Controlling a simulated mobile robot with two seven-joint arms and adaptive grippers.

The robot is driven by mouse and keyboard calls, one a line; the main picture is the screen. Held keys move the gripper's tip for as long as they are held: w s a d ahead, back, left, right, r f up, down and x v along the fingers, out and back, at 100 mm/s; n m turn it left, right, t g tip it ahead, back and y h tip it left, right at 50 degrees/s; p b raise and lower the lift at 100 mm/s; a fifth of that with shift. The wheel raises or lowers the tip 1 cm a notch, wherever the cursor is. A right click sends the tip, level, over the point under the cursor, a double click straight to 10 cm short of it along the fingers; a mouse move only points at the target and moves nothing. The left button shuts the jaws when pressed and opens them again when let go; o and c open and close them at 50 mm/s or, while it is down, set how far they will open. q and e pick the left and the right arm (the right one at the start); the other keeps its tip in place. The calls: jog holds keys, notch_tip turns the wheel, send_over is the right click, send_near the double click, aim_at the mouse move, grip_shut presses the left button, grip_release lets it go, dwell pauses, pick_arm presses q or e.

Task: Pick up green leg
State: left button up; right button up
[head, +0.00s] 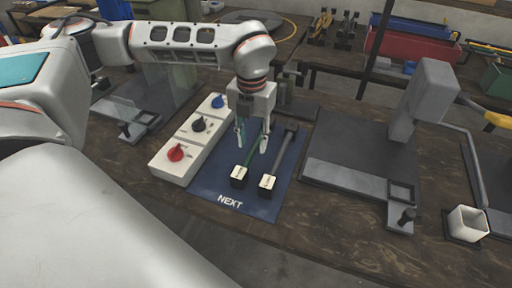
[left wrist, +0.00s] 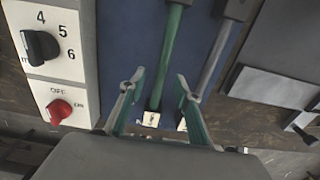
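The green leg (head: 250,158) lies on the blue mat marked NEXT (head: 231,201), with a pale labelled block at its near end. It shows as a green rod in the left wrist view (left wrist: 173,48). A grey leg (head: 279,156) lies beside it to the right, also with a pale labelled end. My left gripper (head: 252,141) is open above the mat, fingers pointing down. In the left wrist view its fingertips (left wrist: 160,76) appear on either side of the green leg. I cannot tell the exact height. My right gripper is not in view.
A white control box (head: 172,172) with red, black and blue knobs stands left of the mat. A grey press (head: 350,160) is on the right, and a white square cup (head: 467,224) beyond it. Another press base (head: 125,130) is at left.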

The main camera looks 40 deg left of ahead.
aim_at(253, 148)
pick_arm(q)
notch_tip(253, 148, down, 4)
jog(key=shift+d+r, duration=0.1)
jog(key=shift+c, duration=1.2)
grip_shut()
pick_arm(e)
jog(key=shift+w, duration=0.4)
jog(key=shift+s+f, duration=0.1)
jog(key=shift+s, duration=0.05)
